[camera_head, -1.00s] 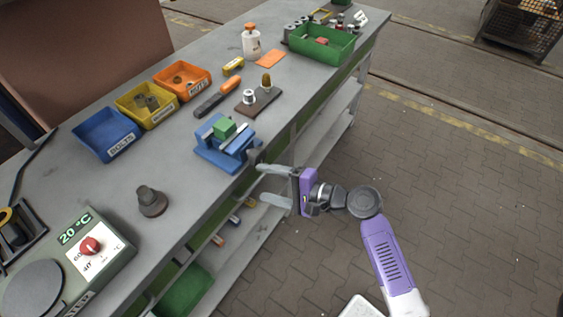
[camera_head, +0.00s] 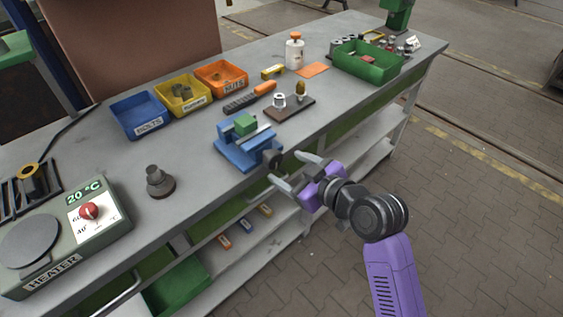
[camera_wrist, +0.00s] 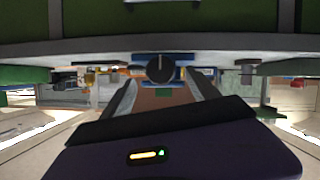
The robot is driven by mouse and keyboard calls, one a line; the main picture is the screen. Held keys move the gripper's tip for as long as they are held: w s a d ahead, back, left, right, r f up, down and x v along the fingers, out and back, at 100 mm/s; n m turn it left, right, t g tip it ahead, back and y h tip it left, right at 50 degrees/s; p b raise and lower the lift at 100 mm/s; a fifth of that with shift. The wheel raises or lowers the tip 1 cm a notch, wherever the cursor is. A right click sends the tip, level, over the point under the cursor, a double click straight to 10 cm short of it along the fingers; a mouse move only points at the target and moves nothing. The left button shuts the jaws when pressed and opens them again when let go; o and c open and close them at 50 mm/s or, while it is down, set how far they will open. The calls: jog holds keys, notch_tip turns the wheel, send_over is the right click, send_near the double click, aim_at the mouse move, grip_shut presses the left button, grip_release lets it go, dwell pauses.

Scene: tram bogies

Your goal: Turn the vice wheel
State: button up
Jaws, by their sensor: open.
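The blue vice (camera_head: 247,155) stands at the bench's front edge with a green block (camera_head: 245,124) between its jaws. Its dark round wheel (camera_head: 274,159) sticks out on the vice's front side, partly hidden near my upper finger. My gripper (camera_head: 290,171) is open and empty, just in front of the wheel, with its fingers pointing toward it. In the wrist view the wheel (camera_wrist: 160,69) shows as a dark disc with a pale line, centred just beyond the gap between the fingertips (camera_wrist: 162,88). I see no clear contact.
The bench (camera_head: 205,200) has its front edge close to my gripper. A heater (camera_head: 60,245) and a dark weight-like piece (camera_head: 158,182) stand to the left. Blue (camera_head: 140,115), yellow (camera_head: 181,97) and orange (camera_head: 221,77) bins sit behind the vice. Floor to the right is free.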

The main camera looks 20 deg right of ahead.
aim_at(276, 161)
jog(key=shift+p+x, duration=0.3)
jog(key=shift+x, duration=2.85)
jog(key=c, duration=1.4)
